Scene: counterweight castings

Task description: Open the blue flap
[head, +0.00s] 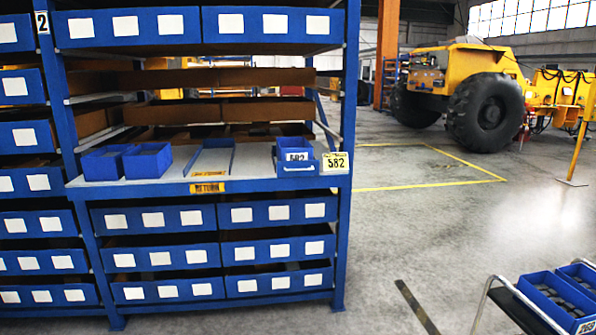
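No part is clearly marked as the blue flap. Two open blue boxes (147,161) stand at the deck's left. Neither of my grippers is in view.
The blue rack (348,90) holds several blue bins with white labels above and below the deck. A cart (515,302) with blue bins stands at bottom right. A dark strip (416,306) lies on the floor. Open floor (410,225) lies right of the rack. A yellow vehicle (470,75) stands behind.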

